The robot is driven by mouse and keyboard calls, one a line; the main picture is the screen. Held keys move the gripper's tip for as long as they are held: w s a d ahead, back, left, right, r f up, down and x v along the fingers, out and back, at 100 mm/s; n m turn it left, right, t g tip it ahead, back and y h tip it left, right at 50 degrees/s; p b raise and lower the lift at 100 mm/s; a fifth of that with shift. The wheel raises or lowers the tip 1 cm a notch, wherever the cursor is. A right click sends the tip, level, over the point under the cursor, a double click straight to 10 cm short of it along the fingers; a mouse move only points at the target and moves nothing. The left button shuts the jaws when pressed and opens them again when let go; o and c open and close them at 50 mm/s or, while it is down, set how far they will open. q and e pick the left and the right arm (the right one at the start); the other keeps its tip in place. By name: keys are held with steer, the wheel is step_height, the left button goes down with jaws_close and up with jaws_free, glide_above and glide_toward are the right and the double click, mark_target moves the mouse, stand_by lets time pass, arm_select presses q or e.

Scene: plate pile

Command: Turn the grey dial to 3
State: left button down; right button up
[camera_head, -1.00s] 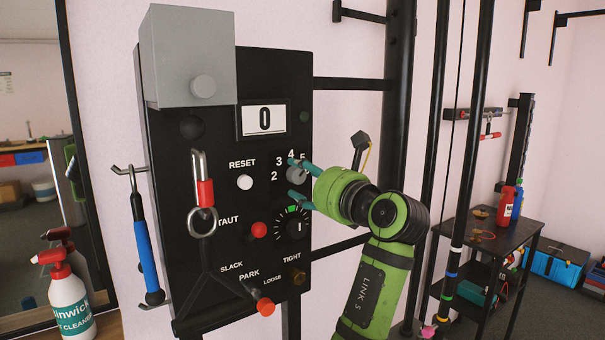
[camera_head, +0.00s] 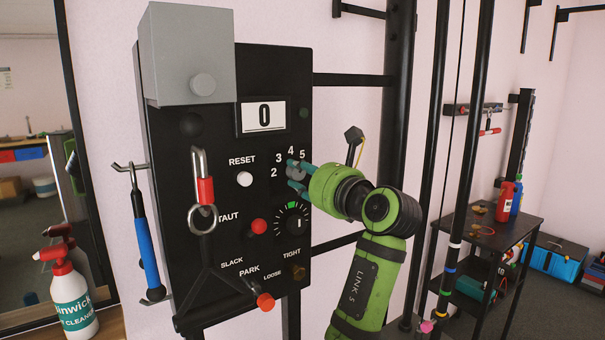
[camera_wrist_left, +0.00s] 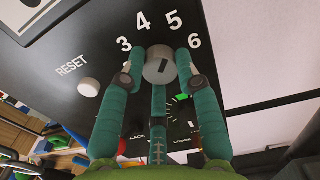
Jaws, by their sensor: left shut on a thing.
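The grey dial (camera_head: 297,172) is a small round knob on the black panel (camera_head: 212,140), ringed by printed numbers of which 2, 3, 4 and 5 show in the head view. My right gripper is out of view.
A white RESET button (camera_head: 244,179) sits left of the dial, a red button (camera_head: 258,226) and a black scaled knob (camera_head: 291,222) below. A carabiner (camera_head: 200,175) hangs at the panel's front. Black uprights (camera_head: 440,130) stand to the right.

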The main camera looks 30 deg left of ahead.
arm_select(q)
steer(key=n+p, duration=0.1)
steer(key=n, duration=0.2)
steer(key=shift+r+n+p, duration=0.2)
steer(key=shift+n+p, duration=0.1)
steer(key=shift+p, duration=0.05)
steer(key=n, duration=0.4)
steer(key=shift+n+p, duration=0.3)
steer(key=shift+p, duration=0.1)
steer(key=n, duration=0.4)
steer(key=shift+f+n, duration=0.1)
steer(key=shift+n, duration=0.2)
steer(key=shift+n+b, duration=0.7)
steer(key=shift+n, duration=1.5)
steer(key=c, duration=0.9)
jaws_free()
